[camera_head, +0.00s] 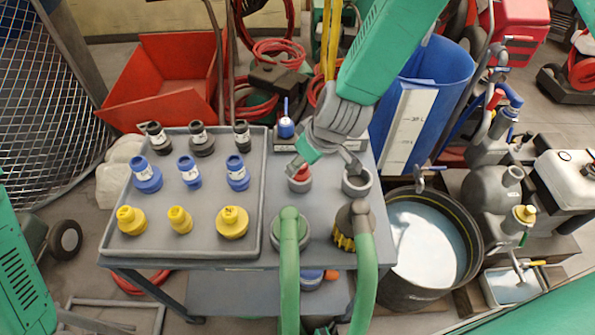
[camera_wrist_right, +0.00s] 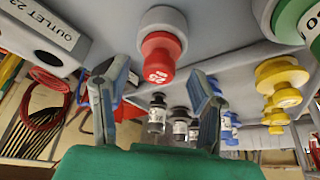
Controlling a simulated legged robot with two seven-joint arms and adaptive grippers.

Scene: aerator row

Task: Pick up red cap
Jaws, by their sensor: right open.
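The red cap (camera_head: 301,174) sits in a grey round holder (camera_head: 297,186) on the grey cart top, partly hidden behind a finger of my right gripper. In the right wrist view the red cap (camera_wrist_right: 160,58) shows a white number label and projects from a grey collar (camera_wrist_right: 163,19). My right gripper (camera_head: 323,166) is open and empty over the cart. In the right wrist view its two fingers (camera_wrist_right: 157,74) are spread to either side of the cap, without visible contact. My left gripper is not in view.
A grey tray (camera_head: 254,163) holds black, blue and yellow caps left of the red cap. An empty grey ring (camera_head: 356,183) stands close at right. Green-hosed fittings (camera_head: 290,232) stand in front. A blue-capped part (camera_head: 286,127) is behind. A water-filled black tub (camera_head: 475,253) is right.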

